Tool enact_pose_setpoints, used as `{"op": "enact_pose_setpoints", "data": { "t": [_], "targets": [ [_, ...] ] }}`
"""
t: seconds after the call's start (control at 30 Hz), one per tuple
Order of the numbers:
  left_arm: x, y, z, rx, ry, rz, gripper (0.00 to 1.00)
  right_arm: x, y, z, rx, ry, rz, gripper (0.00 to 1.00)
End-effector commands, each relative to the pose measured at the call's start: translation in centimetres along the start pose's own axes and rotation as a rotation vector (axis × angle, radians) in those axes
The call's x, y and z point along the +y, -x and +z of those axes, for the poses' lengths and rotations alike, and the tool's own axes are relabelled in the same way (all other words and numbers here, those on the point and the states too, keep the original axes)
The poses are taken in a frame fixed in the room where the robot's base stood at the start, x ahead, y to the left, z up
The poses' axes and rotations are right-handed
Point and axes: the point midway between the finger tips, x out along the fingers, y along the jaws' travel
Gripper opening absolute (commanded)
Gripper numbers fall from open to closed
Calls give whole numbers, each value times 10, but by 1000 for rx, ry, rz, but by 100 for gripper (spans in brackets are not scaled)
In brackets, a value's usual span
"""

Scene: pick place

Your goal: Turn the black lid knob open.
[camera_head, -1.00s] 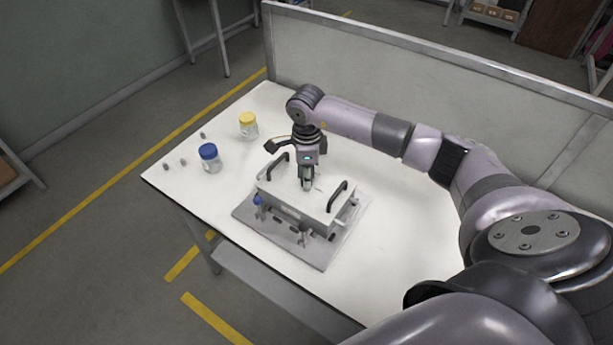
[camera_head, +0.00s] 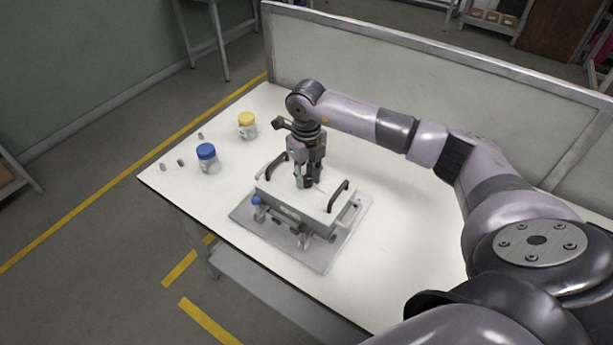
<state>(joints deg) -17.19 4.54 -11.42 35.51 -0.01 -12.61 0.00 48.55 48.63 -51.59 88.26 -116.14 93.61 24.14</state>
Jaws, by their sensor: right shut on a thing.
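A grey-white box (camera_head: 290,213) with two black handles on its lid stands on a grey base plate (camera_head: 335,255) on the table. My right gripper (camera_head: 306,184) points straight down at the middle of the lid, between the black handles. It is shut on the black lid knob, which the fingers mostly hide. I cannot make out the knob's angle. My left gripper is not in view.
A jar with a blue lid (camera_head: 207,158) and a jar with a yellow lid (camera_head: 247,126) stand on the white table (camera_head: 400,215) left of the box. Several small dark pieces lie near the left edge. A grey partition (camera_head: 420,100) runs behind the table. The table's right side is clear.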

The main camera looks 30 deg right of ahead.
Motion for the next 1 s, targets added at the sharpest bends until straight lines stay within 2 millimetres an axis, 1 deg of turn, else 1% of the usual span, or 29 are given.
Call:
{"op": "enact_pose_setpoints", "data": {
  "t": [0.2,0.5,0.7,1.0],
  "targets": [
    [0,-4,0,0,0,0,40,0,0,0,-1,-195,0,0],
    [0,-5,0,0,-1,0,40,0,0,0,-1,-403,0,0],
    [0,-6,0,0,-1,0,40,0,1,0,-1,-482,0,0],
    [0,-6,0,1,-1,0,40,0,1,0,-1,-524,0,0]
  ]
}}
